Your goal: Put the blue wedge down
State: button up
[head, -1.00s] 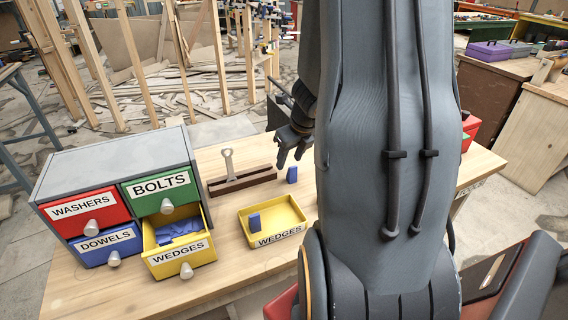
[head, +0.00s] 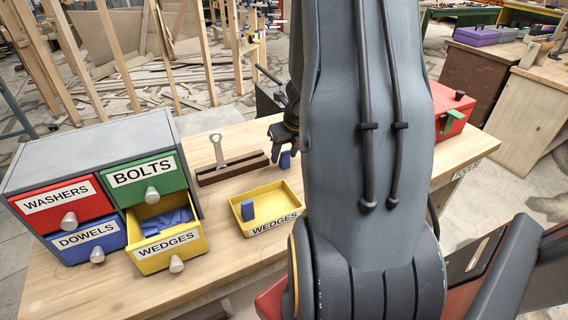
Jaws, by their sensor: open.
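A blue wedge (head: 285,160) stands upright on the wooden table, just beyond the far right corner of the yellow tray. My gripper (head: 282,150) is open close above it, its fingers apart. I cannot tell from this view whether the fingers touch the wedge. A second blue wedge (head: 248,211) stands in the yellow WEDGES tray (head: 276,229). More blue wedges (head: 168,221) lie in the pulled-out yellow WEDGES drawer (head: 172,251). My arm hides part of the table to the right of the wedge.
The grey drawer cabinet (head: 90,150) stands at the left, with its other drawers shut. A brown block with a metal handle (head: 230,168) lies left of my gripper. A red box (head: 452,108) is at the right. Bare tabletop shows in front of the tray.

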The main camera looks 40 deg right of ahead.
grip_shut()
